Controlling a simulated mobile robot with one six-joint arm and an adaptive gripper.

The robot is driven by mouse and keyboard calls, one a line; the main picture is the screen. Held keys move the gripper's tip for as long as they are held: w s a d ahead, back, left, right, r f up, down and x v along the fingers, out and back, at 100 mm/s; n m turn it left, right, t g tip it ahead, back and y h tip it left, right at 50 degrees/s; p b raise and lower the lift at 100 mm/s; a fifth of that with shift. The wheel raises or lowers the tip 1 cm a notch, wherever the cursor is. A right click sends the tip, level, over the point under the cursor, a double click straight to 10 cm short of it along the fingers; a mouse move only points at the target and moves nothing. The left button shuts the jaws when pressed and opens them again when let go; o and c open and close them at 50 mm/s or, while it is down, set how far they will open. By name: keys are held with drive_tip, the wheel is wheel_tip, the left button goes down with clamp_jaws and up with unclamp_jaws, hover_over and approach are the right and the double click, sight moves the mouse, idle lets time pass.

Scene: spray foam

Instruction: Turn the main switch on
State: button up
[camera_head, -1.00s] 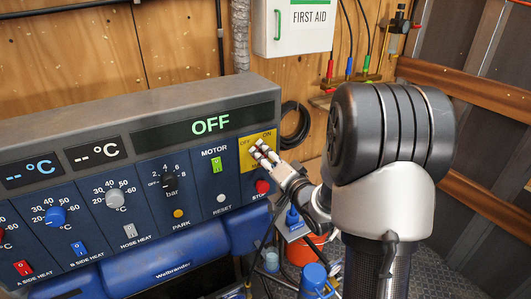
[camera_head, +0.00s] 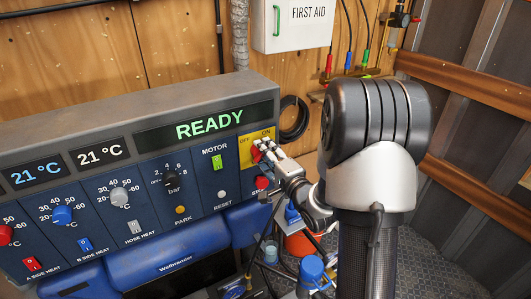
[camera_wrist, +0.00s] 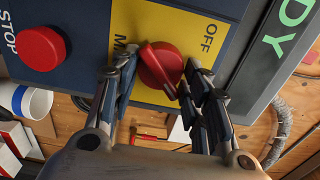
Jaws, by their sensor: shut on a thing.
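The main switch is a red rotary knob on a yellow plate (camera_head: 246,151) at the right end of the control panel. In the wrist view the red knob (camera_wrist: 160,66) sits between the fingers of my gripper (camera_wrist: 155,85), its handle tilted. My gripper also shows in the head view (camera_head: 272,155), at the plate, shut on the knob. The plate carries the words OFF and ON; ON is partly hidden behind my gripper in the wrist view. The panel's large display (camera_head: 210,123) reads READY in green. Two small displays (camera_head: 101,153) read 21 °C.
A red stop button (camera_wrist: 40,48) is close beside the yellow plate. Heat knobs, rocker switches and a lit green motor switch (camera_head: 217,162) line the panel. Blue tanks (camera_head: 160,263) stand below. A first aid box (camera_head: 291,22) hangs on the wooden wall.

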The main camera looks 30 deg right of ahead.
idle(0.4)
drive_tip(key=o, duration=1)
drive_tip(key=shift+f, duration=0.1)
drive_tip(key=s, duration=0.7)
drive_tip(key=shift+s+d, duration=0.15)
drive_tip(key=shift+s, duration=0.1)
